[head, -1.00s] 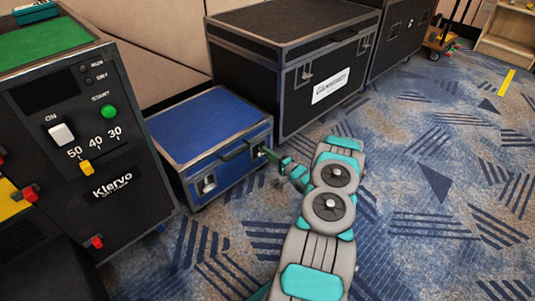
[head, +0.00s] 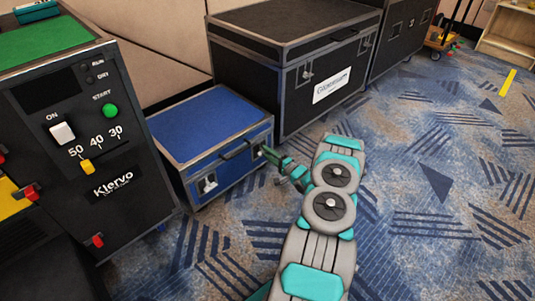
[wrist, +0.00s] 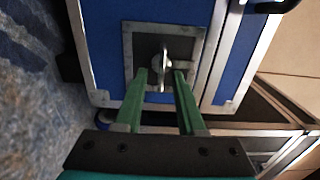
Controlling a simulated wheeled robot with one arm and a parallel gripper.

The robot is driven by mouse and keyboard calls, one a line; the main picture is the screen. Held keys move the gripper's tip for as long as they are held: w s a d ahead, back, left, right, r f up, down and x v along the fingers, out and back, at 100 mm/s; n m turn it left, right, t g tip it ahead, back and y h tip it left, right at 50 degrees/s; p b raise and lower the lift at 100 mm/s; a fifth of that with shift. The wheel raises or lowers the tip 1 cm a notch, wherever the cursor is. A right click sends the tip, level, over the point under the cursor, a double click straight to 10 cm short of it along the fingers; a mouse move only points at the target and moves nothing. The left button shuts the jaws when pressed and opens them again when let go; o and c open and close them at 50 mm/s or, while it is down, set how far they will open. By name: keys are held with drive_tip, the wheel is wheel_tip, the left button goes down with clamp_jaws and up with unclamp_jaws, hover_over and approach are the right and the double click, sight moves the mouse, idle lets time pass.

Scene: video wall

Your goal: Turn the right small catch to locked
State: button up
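The blue case (head: 208,125) stands on the carpet with two small catches on its front. The left small catch (head: 208,184) is in plain sight in the head view. The right small catch is mostly hidden behind my gripper (head: 268,153) there. In the wrist view the right small catch (wrist: 164,60) is a metal thumb-turn on a square grey plate (wrist: 134,42). Its grip lies roughly along the fingers' direction. My gripper (wrist: 160,74) is open, with one green finger on each side of the thumb-turn and a gap showing between them.
A black control unit (head: 130,205) with switches and buttons stands close on the left. A large black case (head: 255,85) stands behind and right of the blue case. The patterned carpet (head: 440,190) on the right is clear.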

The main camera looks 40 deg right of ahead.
drive_tip(key=s, duration=0.7)
drive_tip(key=shift+s+d, duration=0.25)
drive_tip(key=shift+s, duration=0.15)
